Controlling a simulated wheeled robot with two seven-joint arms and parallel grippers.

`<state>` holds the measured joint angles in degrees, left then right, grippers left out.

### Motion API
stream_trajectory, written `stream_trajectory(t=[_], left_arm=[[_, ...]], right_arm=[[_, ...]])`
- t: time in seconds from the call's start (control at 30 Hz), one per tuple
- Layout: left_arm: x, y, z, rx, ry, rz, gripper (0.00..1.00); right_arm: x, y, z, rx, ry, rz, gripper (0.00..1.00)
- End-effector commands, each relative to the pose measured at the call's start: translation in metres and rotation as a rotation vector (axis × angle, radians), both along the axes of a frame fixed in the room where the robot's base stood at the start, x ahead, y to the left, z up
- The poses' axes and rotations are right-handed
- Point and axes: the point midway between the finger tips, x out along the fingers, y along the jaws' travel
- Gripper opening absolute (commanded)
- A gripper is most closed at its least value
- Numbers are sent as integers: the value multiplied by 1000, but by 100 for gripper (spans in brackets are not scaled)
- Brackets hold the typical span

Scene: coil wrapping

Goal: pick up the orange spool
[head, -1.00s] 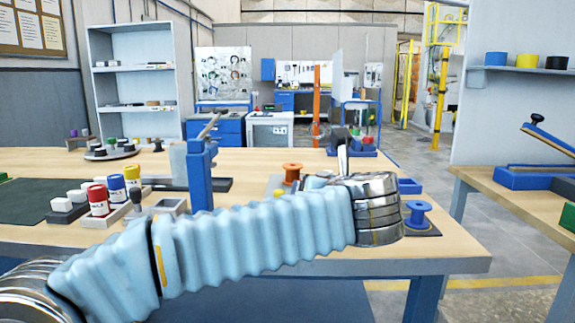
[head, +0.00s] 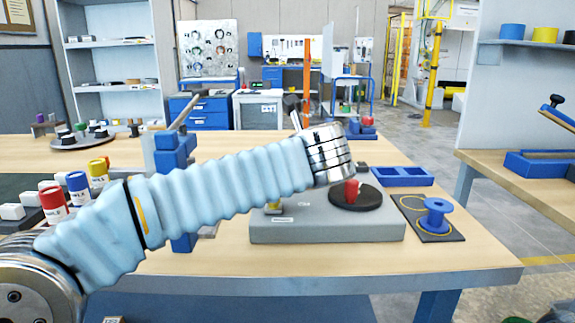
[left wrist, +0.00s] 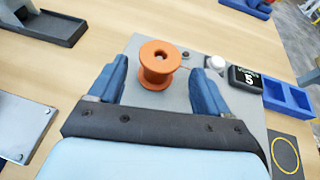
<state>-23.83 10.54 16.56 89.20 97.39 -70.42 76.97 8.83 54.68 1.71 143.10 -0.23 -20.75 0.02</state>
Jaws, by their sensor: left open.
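The orange spool (left wrist: 160,65) stands upright on a grey surface in the left wrist view. It is hidden in the head view, where my left arm crosses the middle. My left gripper (left wrist: 160,74) is open, with one blue finger on each side of the spool in the picture. Whether the fingers are level with the spool or still above it I cannot tell. In the head view only the arm and its metal wrist show; the gripper is hidden. My right gripper is in no view.
A grey machine base (head: 330,232) carries a black disc with a red part (head: 351,191). A blue spool (head: 435,215) stands on a dark mat at the right, near a blue tray (head: 402,176). A blue post (head: 178,185) and several labelled jars (head: 78,188) are at the left.

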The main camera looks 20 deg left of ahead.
Motion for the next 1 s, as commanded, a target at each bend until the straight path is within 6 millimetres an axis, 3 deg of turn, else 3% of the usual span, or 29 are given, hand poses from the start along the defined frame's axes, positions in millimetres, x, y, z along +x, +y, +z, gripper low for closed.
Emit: stream_trajectory(t=[0.3, 0.6, 1.0], left_arm=[[38, 20, -17, 0, 1, 2, 78], [42, 22, -19, 0, 0, 0, 76], [42, 22, -19, 0, 0, 0, 17]], right_arm=[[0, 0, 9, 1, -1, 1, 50], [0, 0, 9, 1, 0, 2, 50], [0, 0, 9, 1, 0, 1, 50]])
